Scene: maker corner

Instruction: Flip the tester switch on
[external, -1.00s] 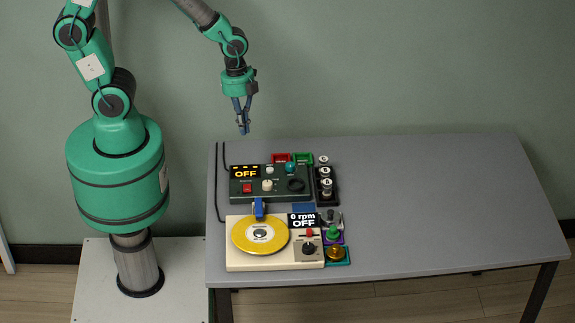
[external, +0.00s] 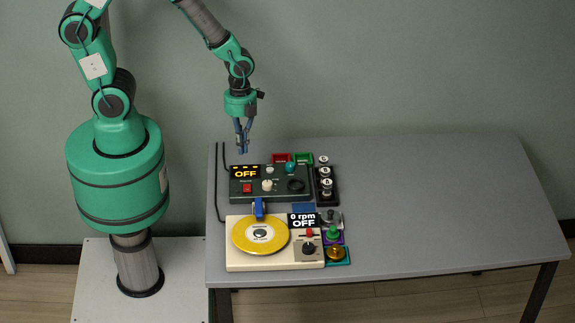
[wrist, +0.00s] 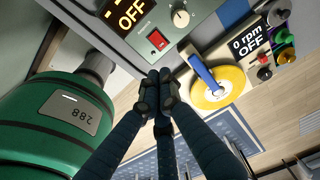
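The tester (external: 270,190) is a dark green box at the back left of the table, and its display (external: 245,172) reads OFF. Its red rocker switch (external: 247,188) sits below the display. In the wrist view the red switch (wrist: 157,40) shows just beyond my fingertips, on the tester's grey-green face (wrist: 195,22). My gripper (external: 242,151) hangs pointing down above the tester's back left edge, apart from it. In the wrist view my gripper's (wrist: 157,82) fingertips are together with nothing between them.
A cream machine (external: 275,262) with a yellow disc (external: 252,236) stands in front of the tester, its display (external: 303,220) reading 0 rpm OFF. Red (external: 281,158) and green (external: 303,158) trays lie behind. The table's right side (external: 450,205) is clear.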

